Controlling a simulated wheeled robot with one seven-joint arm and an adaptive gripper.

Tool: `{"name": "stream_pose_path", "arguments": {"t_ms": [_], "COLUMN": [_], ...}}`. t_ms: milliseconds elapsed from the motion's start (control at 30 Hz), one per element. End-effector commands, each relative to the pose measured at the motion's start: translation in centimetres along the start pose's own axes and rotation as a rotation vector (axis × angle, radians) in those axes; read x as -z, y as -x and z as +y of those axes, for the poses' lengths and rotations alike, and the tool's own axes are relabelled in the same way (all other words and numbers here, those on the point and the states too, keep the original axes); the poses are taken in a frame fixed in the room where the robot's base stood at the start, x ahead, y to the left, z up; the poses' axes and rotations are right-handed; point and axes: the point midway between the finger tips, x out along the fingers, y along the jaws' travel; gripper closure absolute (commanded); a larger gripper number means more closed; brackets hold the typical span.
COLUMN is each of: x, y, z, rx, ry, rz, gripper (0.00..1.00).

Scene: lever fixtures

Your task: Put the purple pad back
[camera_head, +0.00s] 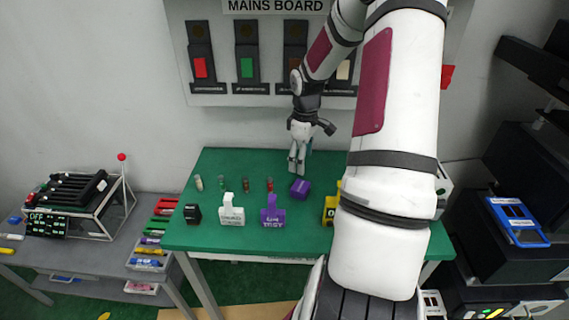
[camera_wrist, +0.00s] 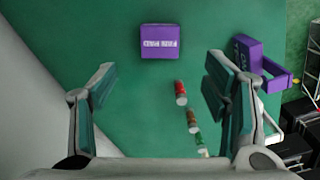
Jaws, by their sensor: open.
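The purple pad (camera_head: 300,187) is a small block lying on the green table (camera_head: 215,165). In the wrist view the purple pad (camera_wrist: 160,41) shows a face with pale lettering, ahead of the fingertips and roughly centred between them. My gripper (camera_head: 297,168) is just above and behind the pad in the head view. In the wrist view my gripper (camera_wrist: 160,82) has its two fingers wide apart with nothing between them. The mains board (camera_head: 275,92) on the wall carries a red, a green, a brown and a cream plate; my arm hides part of it.
A purple lettered stand (camera_head: 272,214), a white stand (camera_head: 231,213), a black block (camera_head: 192,214) and a partly hidden yellow stand (camera_head: 330,208) line the table's front. Small coloured cylinders (camera_head: 245,184) stand behind them. A grey side table (camera_head: 90,270) is left.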

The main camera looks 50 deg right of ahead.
Motion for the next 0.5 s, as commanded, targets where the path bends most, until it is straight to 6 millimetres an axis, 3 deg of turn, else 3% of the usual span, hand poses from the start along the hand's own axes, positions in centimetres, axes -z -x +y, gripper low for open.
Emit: {"name": "stream_pose_path", "arguments": {"t_ms": [133,233,500], "x": [0.6,1.8,4.8], "y": [1.3,3.9,13.9], "z": [-0.7,-2.4,-11.0], "rx": [-0.016,-0.054,-0.193], "ry": [0.002,-0.002,-0.069], "rz": [-0.007,-0.020,-0.002], "gripper": [0.31,0.31,0.31]}}
